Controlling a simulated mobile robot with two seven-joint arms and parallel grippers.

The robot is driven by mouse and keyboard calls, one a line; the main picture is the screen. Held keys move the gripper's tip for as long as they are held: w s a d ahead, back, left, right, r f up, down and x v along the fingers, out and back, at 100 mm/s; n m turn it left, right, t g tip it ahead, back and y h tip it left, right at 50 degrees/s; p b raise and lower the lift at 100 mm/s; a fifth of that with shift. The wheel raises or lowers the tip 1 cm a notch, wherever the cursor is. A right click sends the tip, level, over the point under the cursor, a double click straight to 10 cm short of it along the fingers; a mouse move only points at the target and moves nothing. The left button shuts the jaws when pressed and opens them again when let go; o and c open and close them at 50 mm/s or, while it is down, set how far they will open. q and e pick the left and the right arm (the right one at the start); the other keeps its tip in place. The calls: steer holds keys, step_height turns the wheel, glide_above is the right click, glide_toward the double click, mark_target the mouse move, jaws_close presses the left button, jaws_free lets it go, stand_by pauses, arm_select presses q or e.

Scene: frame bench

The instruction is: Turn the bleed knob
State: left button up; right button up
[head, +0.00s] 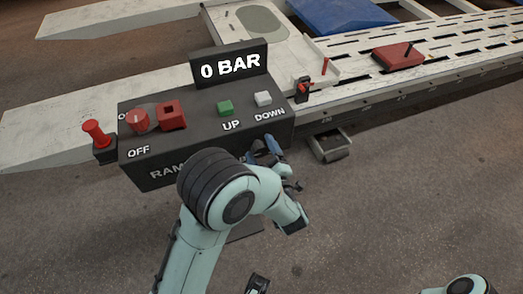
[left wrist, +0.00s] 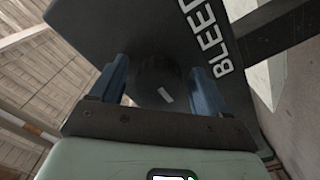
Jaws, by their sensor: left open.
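The bleed knob (left wrist: 156,80) is dark and round with a short white mark. It sits on a dark panel face (left wrist: 135,30) lettered BLEED in the left wrist view. My left gripper (left wrist: 160,84) is open, with one blue finger on each side of the knob. I cannot tell whether the fingers touch it. In the head view my left gripper (head: 265,152) is at the front side of the control box (head: 195,107), and the knob is hidden there. The box display (head: 230,64) reads 0 BAR.
The box top carries a red knob (head: 138,120) by OFF, a red square part (head: 171,115), a green UP button (head: 225,108) and a white DOWN button (head: 263,99). A red lever (head: 96,132) stands at left. The slotted white frame bench (head: 345,85) lies behind. Floor at right front is clear.

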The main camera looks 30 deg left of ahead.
arm_select(q)
steer(key=c, duration=1)
